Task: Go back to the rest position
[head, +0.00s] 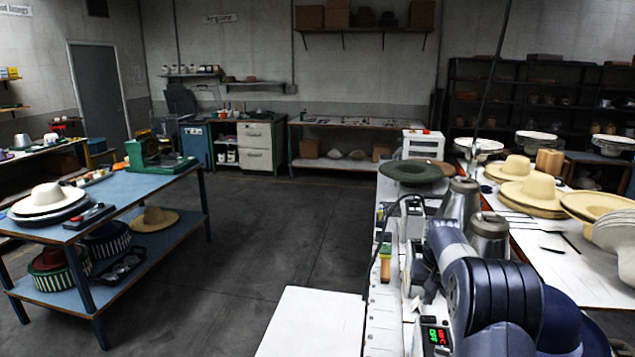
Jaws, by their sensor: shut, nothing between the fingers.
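Dark blue and grey rounded links of my arm fill the lower right of the head view. My gripper and its fingertips do not show in this view. A dark green hat (411,172) lies on the white work surface just beyond the arm. Two grey metal cylinders (488,237) stand beside the arm; I cannot tell what they belong to.
A blue two-level table (150,190) with hats and a green device (150,158) stands at left. A white table (560,262) with several straw hats (537,192) is at right. The grey floor (265,235) between is clear. Shelves and cabinets line the back wall.

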